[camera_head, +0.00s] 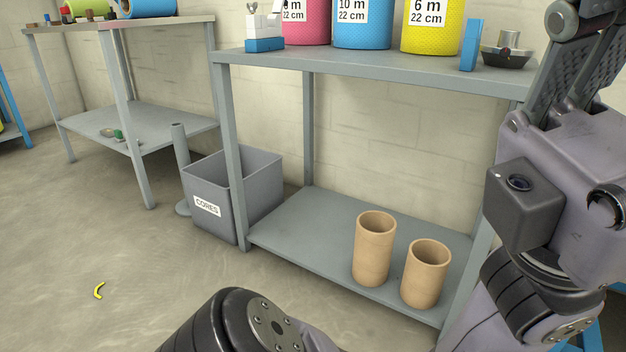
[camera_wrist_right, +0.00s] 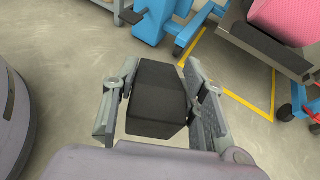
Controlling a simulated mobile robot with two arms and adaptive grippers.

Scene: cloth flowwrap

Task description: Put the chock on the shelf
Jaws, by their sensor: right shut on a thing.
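The chock (camera_wrist_right: 158,98) is a black block with slanted faces. In the right wrist view it sits between the two fingers of my right gripper (camera_wrist_right: 158,95), which is shut on it and holds it above the floor. In the head view my right gripper's finger (camera_head: 588,65) rises at the upper right, and I cannot make out the chock there. A grey shelf unit (camera_head: 262,232) stands in the middle, with an upper board (camera_head: 385,72) and a lower board (camera_head: 300,215). My left gripper is not in view.
Two brown cardboard cores (camera_head: 373,250) stand on the lower board's right part; its left part is clear. Pink, blue and yellow rolls (camera_head: 432,28) stand on top. A grey CORES bin (camera_head: 215,185) stands left. A yellow peel-like thing (camera_head: 99,291) lies on the floor.

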